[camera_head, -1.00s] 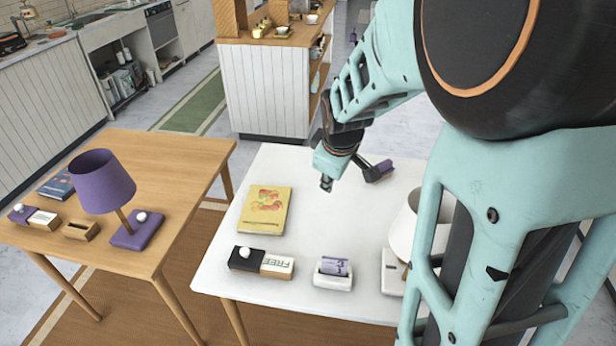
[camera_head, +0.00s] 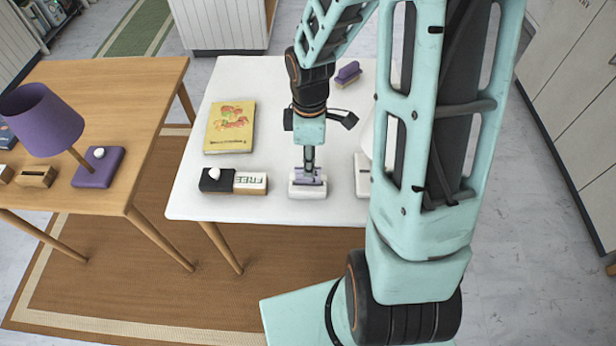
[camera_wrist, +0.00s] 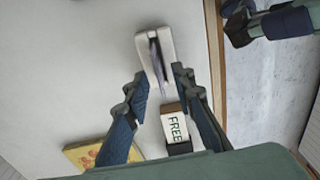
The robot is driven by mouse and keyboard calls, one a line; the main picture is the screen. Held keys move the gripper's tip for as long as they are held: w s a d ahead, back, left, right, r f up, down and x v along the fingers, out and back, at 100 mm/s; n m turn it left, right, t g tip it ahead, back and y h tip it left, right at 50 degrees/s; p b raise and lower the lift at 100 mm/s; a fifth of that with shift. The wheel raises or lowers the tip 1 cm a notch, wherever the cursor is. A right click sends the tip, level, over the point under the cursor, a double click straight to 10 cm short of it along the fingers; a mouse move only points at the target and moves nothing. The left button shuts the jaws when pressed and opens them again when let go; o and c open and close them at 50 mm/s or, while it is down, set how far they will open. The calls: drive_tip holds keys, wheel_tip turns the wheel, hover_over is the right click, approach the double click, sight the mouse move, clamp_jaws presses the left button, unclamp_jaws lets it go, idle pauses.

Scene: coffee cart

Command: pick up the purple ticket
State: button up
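The purple ticket (camera_head: 317,174) stands in a small white holder (camera_head: 308,192) near the front edge of the white table. My gripper (camera_head: 309,164) points down right over the holder and partly hides the ticket in the head view. In the wrist view my gripper (camera_wrist: 160,78) is open, with one finger on each side of the line to the ticket (camera_wrist: 156,62). The white holder (camera_wrist: 167,40) lies just ahead of the fingertips. I cannot tell whether a finger touches the ticket.
A black-and-wood block marked FREE (camera_head: 250,182) stands just left of the holder. A yellow book (camera_head: 231,127) lies behind it. A purple object (camera_head: 348,73) lies farther back. A white lamp's base (camera_head: 361,176) is close on the right, partly behind my arm.

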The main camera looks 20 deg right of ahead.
sight(300, 180)
drive_tip(key=shift+w+a+f, duration=0.1)
drive_tip(key=shift+f, duration=1.25)
drive_tip(key=shift+w+f, duration=0.1)
drive_tip(key=shift+f, duration=1.2)
drive_tip(key=shift+c, duration=0.4)
clamp_jaws()
